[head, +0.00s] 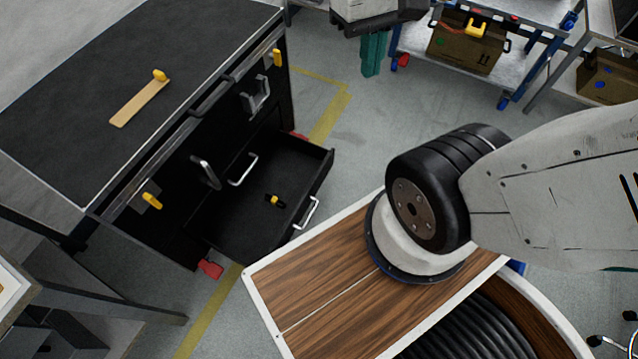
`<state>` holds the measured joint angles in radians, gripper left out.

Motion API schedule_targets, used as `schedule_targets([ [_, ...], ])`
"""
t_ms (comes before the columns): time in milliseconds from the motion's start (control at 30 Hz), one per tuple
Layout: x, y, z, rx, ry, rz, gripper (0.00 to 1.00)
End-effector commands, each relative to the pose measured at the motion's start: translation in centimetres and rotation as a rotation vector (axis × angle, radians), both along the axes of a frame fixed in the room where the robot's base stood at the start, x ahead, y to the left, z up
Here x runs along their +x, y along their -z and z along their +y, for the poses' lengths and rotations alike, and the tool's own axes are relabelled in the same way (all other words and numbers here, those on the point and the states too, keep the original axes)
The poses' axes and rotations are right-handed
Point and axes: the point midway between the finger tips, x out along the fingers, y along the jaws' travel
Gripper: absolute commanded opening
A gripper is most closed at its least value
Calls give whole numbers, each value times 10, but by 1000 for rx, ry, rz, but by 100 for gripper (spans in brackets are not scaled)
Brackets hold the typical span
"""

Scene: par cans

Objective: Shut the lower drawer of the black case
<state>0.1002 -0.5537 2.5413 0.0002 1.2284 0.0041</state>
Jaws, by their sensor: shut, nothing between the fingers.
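The black case (95,70) stands at the left, with silver handles and yellow latches on its front. Its lower drawer (318,172) is pulled well out toward the right, and its inside is open to view. A silver handle (308,213) is on the drawer's front. A small black and yellow item (275,201) lies in the drawer. My gripper (371,68) is at the top of the head view, its teal fingers pointing down. The fingers are together and empty. It is beyond the drawer in the picture, apart from it.
A flat tan piece (140,102) with a yellow end lies on the case top. A blue-framed cart (505,75) with a cardboard box (465,45) stands at the back right. A table (90,300) is at the lower left. Grey floor shows between the drawer and the cart.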

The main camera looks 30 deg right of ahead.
Motion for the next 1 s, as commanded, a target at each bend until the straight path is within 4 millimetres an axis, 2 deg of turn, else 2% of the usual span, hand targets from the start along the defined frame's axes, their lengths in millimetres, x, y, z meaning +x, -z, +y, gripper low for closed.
schedule_targets([
  [100,20,20,-10,41,70,113,0],
  [367,70,69,-28,149,303,282,0],
  [567,109,122,-45,221,571,396,0],
  [767,142,188,-66,273,893,515,0],
  [1000,168,286,-91,298,1339,674,0],
])
